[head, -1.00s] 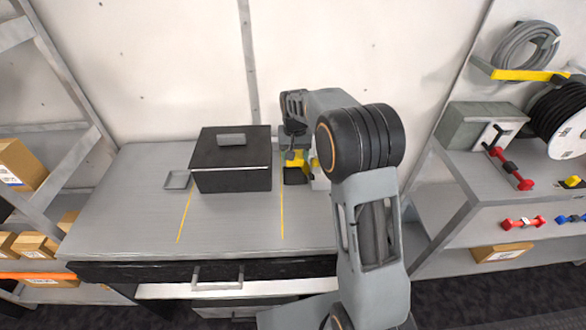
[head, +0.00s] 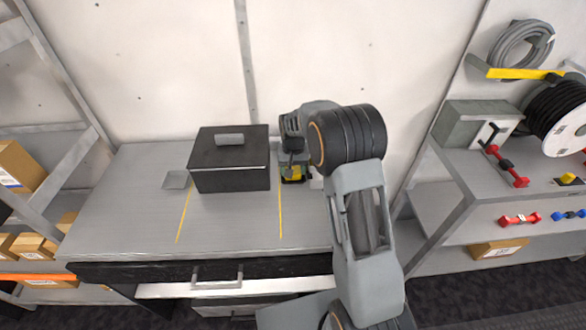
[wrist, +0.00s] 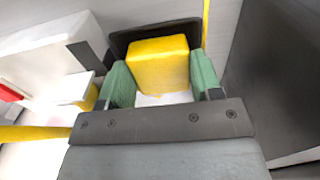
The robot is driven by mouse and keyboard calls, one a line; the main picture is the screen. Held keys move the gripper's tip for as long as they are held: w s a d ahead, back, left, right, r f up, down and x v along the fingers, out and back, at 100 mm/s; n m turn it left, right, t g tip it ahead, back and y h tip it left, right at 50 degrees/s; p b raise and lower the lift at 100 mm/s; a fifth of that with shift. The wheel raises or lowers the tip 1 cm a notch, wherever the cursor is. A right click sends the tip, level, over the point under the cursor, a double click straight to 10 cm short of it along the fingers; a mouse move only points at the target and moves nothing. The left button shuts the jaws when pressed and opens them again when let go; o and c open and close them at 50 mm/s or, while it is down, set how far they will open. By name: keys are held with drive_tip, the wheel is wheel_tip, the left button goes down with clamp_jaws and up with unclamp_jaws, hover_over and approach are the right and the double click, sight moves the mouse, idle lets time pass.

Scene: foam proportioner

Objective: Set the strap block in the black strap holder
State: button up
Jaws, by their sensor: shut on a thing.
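The yellow strap block (wrist: 160,55) is between the two green-padded fingers of my gripper (wrist: 162,72) in the wrist view. In the head view the block (head: 292,172) shows low under my wrist, just right of the black box. The black strap holder (wrist: 130,38) shows as a dark edge behind and beside the block in the wrist view. In the head view a dark part of it (head: 293,181) shows at the block's foot. The block is at the holder, but I cannot tell whether it is fully seated. My arm hides the right side.
A black lidded box (head: 230,165) stands close to the left of my gripper. A small grey tray (head: 175,180) lies left of it. The bench front (head: 225,225) is clear. A white object (wrist: 55,60) is beside my gripper in the wrist view.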

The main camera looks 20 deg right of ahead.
drive_tip(key=shift+f, duration=0.3)
drive_tip(key=o, duration=1)
drive_tip(key=shift+c, duration=0.2)
drive_tip(key=shift+r, duration=0.15)
drive_tip(key=shift+r, duration=0.35)
wheel_tip(320, 180, up, 11)
drive_tip(key=s+r+n+t, duration=0.1)
drive_tip(key=s+r, duration=0.2)
drive_tip(key=s, duration=0.2)
drive_tip(key=s+r+t, duration=0.1)
drive_tip(key=s+r, duration=0.2)
drive_tip(key=s, duration=0.3)
drive_tip(key=s+f+n+t, duration=0.1)
drive_tip(key=s+f+t, duration=0.1)
drive_tip(key=s, duration=1.2)
drive_tip(key=shift+s+f, duration=0.15)
drive_tip(key=shift+f, duration=0.15)
drive_tip(key=shift+d, duration=0.1)
